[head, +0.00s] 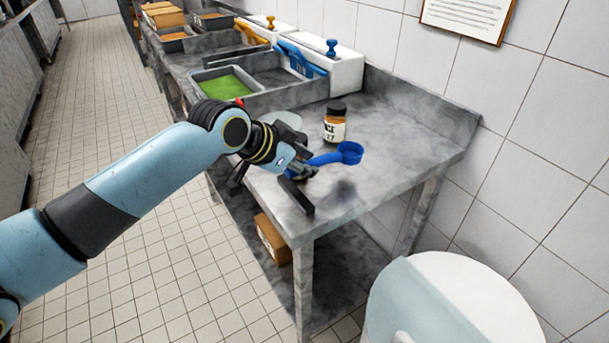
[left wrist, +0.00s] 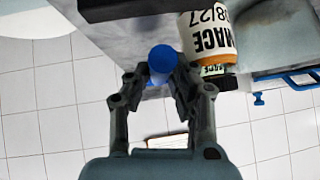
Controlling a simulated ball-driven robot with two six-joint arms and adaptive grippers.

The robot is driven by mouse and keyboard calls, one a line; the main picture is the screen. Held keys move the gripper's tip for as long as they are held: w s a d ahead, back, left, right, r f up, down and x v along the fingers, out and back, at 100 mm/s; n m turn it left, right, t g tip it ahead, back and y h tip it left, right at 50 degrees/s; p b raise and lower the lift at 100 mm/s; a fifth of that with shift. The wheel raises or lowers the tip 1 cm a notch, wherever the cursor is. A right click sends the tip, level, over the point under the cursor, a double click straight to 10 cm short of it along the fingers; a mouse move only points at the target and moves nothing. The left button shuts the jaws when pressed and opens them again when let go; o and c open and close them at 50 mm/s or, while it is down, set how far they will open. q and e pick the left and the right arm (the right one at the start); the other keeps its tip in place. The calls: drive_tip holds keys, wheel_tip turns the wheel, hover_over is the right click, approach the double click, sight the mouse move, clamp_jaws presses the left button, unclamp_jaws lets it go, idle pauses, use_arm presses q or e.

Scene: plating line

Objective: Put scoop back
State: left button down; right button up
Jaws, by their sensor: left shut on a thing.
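The blue scoop (head: 350,153) is in my left gripper (head: 300,180), held by its handle above the front part of the grey worktop (head: 400,118). Its round bowl points to the right, away from the gripper. In the left wrist view the scoop (left wrist: 162,62) shows as a blue end between the two fingers of my left gripper (left wrist: 158,82), which are shut on it. My right gripper is in neither view.
A brown-orange jar with a black lid (head: 335,124) stands behind the scoop; its label reads MACE in the left wrist view (left wrist: 208,38). A grey tray with green contents (head: 225,88) and blue-handled utensils (head: 300,60) are farther back. A large white rounded object (head: 465,300) stands at front right.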

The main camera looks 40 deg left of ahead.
use_arm(q)
wheel_tip(320, 180, down, 4)
drive_tip(key=shift+r, duration=0.25)
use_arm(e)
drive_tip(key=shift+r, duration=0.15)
use_arm(q)
drive_tip(key=shift+f, duration=0.15)
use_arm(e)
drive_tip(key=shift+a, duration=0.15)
use_arm(q)
drive_tip(key=c, duration=1.2)
unclamp_jaws()
drive_tip(key=shift+o, duration=0.2)
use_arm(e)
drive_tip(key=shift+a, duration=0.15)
